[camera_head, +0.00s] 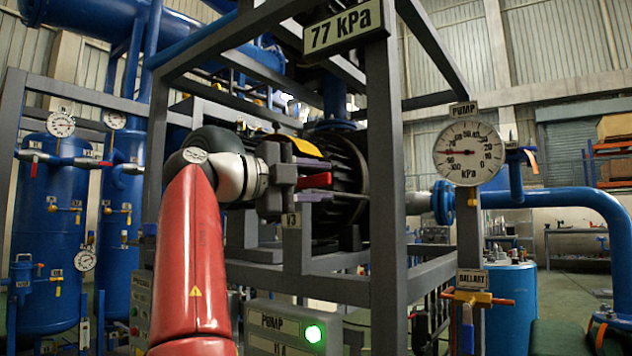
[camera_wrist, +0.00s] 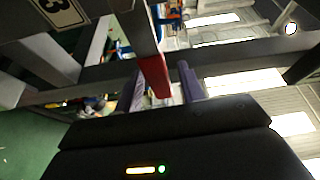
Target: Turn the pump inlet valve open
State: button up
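A red valve lever (camera_head: 316,180) shows at the pump behind the grey frame, above a tag reading V3 (camera_head: 291,220). Whether this is the pump inlet valve's handle cannot be read from a label. My gripper (camera_head: 312,180) is at the lever, with one finger above it and one below in the head view. In the wrist view, the red lever (camera_wrist: 154,76) reaches between the two purple-grey fingers of my gripper (camera_wrist: 163,90). The fingers stand apart, with a gap visible on the right side of the lever. The valve body is mostly hidden.
Grey frame posts (camera_head: 386,180) stand close right of my gripper. A PUMP gauge (camera_head: 468,152) and a BALLAST valve (camera_head: 475,297) with an orange handle are further right. A PUMP panel (camera_head: 290,328) with a lit green light is below. Blue tanks (camera_head: 48,220) stand at left.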

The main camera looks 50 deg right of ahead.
jog(key=v, duration=0.8)
jog(key=shift+d, duration=0.1)
dwell(0.6)
